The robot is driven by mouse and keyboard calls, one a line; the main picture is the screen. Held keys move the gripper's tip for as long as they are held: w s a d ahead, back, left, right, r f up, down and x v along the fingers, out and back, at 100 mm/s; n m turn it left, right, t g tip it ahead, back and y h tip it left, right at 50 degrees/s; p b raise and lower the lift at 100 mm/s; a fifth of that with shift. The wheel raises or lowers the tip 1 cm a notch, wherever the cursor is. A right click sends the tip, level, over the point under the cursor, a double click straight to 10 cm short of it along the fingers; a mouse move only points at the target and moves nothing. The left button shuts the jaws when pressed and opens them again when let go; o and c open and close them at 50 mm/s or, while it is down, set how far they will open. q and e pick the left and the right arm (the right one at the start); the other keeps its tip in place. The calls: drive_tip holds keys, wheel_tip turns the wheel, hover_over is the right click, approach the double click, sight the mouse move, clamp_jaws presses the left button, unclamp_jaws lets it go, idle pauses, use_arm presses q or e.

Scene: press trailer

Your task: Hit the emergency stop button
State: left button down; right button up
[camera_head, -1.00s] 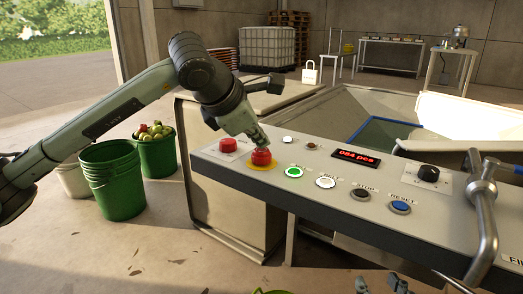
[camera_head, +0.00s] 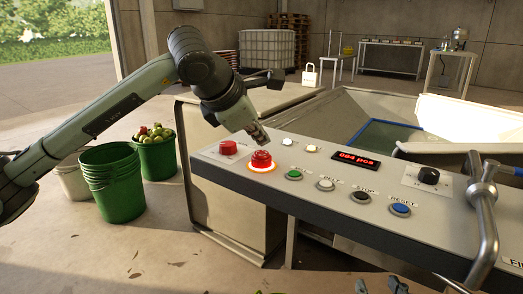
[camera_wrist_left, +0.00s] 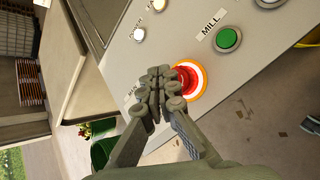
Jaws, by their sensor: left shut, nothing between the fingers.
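The red emergency stop button (camera_head: 261,158) stands on the grey control panel (camera_head: 325,180), and the ring around its base glows orange-white. It also shows in the left wrist view (camera_wrist_left: 187,80), partly behind my fingers. My left gripper (camera_head: 264,141) is shut and empty, its tips just above and beside the button; I cannot tell whether they touch. The shut fingers (camera_wrist_left: 160,84) fill the middle of the left wrist view. My right gripper (camera_head: 381,287) shows only its two fingertips at the bottom edge, spread apart.
A second red button (camera_head: 228,148) is left of the emergency stop. A green button (camera_head: 294,174), a blue reset button (camera_head: 401,209), a knob (camera_head: 429,175) and a red display (camera_head: 356,157) share the panel. A metal pipe (camera_head: 484,220) rises at right. Green buckets (camera_head: 112,180) stand left.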

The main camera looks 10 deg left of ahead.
sight(260, 155)
use_arm(q)
drive_tip(key=shift+r, duration=0.15)
drive_tip(key=shift+r+p, duration=1.35)
drive_tip(key=shift+r, duration=1.1)
drive_tip(key=shift+f, duration=0.1)
